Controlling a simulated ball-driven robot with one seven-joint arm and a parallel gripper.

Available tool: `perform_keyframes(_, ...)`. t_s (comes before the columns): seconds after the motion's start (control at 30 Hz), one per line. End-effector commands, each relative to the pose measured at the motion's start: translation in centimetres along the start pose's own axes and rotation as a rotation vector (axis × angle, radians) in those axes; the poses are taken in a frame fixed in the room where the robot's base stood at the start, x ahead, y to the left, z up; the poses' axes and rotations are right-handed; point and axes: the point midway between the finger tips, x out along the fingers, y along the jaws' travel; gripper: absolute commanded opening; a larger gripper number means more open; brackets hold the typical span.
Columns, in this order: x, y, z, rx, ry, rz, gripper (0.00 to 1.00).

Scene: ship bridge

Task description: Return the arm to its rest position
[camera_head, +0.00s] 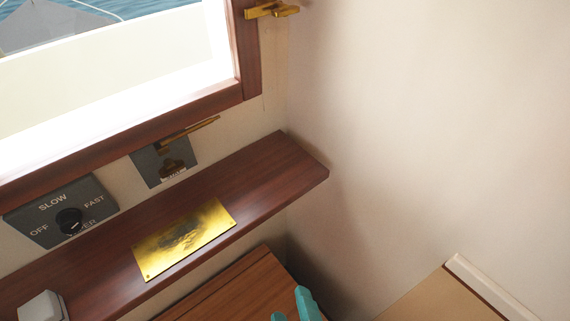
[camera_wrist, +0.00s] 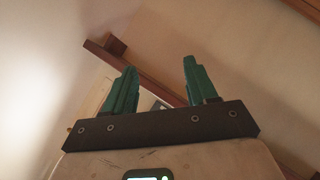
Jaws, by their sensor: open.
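My gripper (camera_wrist: 160,84) shows in the wrist view with its two teal fingers spread apart and nothing between them. Beyond the fingers are a dark wooden rail and pale walls. In the head view, only the teal fingertips of my gripper (camera_head: 292,308) show at the bottom edge, in front of a brown wooden surface (camera_head: 235,290). The rest of my arm is out of the head view.
A wooden shelf (camera_head: 275,165) with a brass plate (camera_head: 185,240) runs below the window (camera_head: 120,70). A knob panel (camera_head: 62,212) is on the wall at left. A white box (camera_head: 42,307) sits at lower left. The right wall (camera_head: 430,120) is bare; a tan surface (camera_head: 440,298) lies at lower right.

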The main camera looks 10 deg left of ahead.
Motion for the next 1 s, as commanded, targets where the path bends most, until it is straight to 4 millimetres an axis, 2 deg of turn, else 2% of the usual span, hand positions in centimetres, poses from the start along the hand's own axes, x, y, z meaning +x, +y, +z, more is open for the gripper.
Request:
perform_keyframes(0.03, 0.7, 1.3, 3.3, 0.072, -0.102, -0.002, 0.57)
perform_keyframes(0.1, 1.2, 2.3, 8.1, 0.188, -0.245, -0.019, 0.57)
perform_keyframes(0.17, 1.1, 3.0, 12.2, 0.296, -0.368, -0.032, 0.57)
perform_keyframes(0.2, 0.7, 3.3, 15.0, 0.373, -0.449, -0.042, 0.57)
perform_keyframes(0.3, -1.2, 3.4, 21.5, 0.58, -0.648, -0.068, 0.57)
perform_keyframes(0.4, -4.1, 2.7, 26.6, 0.785, -0.821, -0.098, 0.57)
perform_keyframes(0.43, -5.0, 2.4, 27.8, 0.842, -0.864, -0.107, 0.57)
perform_keyframes(0.5, -7.0, 1.7, 29.9, 0.957, -0.948, -0.128, 0.57)
perform_keyframes(0.63, -9.4, 0.6, 31.9, 1.096, -1.04, -0.159, 0.57)
perform_keyframes(0.7, -9.9, 0.3, 32.3, 1.127, -1.059, -0.17, 0.57)
perform_keyframes(1.0, -10.0, 0.3, 32.3, 1.13, -1.061, -0.17, 0.57)
